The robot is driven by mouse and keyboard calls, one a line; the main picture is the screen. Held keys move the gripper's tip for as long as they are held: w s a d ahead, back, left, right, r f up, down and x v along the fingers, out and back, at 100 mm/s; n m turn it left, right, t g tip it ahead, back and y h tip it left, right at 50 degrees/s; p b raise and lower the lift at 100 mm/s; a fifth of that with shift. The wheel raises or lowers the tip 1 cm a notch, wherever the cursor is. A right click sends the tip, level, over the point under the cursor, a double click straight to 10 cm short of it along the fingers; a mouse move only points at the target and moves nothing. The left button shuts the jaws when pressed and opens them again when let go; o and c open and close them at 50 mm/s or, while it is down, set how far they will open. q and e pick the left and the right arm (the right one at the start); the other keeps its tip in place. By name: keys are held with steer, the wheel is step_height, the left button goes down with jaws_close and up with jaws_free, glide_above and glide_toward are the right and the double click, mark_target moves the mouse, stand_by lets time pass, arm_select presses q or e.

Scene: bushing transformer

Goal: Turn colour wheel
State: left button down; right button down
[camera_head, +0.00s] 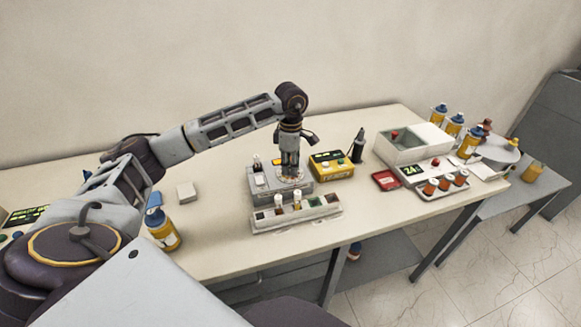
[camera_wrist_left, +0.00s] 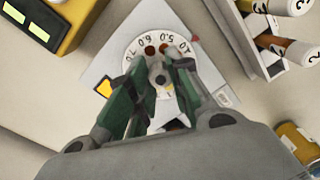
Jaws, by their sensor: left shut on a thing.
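The colour wheel (camera_wrist_left: 136,48) is a pale disc with printed numbers and brown spots near its rim, set on a light grey device. In the head view the grey device (camera_head: 262,193) stands mid-table, and my left gripper (camera_head: 290,172) points straight down onto its top. In the left wrist view the green fingers of my left gripper (camera_wrist_left: 160,92) are closed in on the hub at the wheel's centre and hide the near part of the disc. A red pointer mark (camera_wrist_left: 195,38) shows beside the wheel's rim. My right gripper is not in view.
A rack with vials (camera_head: 300,213) stands just in front of the device. A yellow bottle (camera_head: 163,232) stands left. Bare tabletop lies between that bottle and the device.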

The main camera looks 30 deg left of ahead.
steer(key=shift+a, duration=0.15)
arm_select(q)
steer(key=c, duration=1.6)
jaws_free()
steer(key=shift+c, duration=0.2)
steer(key=shift+o, duration=1.8)
step_height(320, 180, up, 12)
steer(key=shift+w, duration=0.15)
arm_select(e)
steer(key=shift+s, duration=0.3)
arm_select(q)
step_height(320, 180, up, 10)
steer(key=p, duration=0.9)
steer(key=shift+f, duration=0.2)
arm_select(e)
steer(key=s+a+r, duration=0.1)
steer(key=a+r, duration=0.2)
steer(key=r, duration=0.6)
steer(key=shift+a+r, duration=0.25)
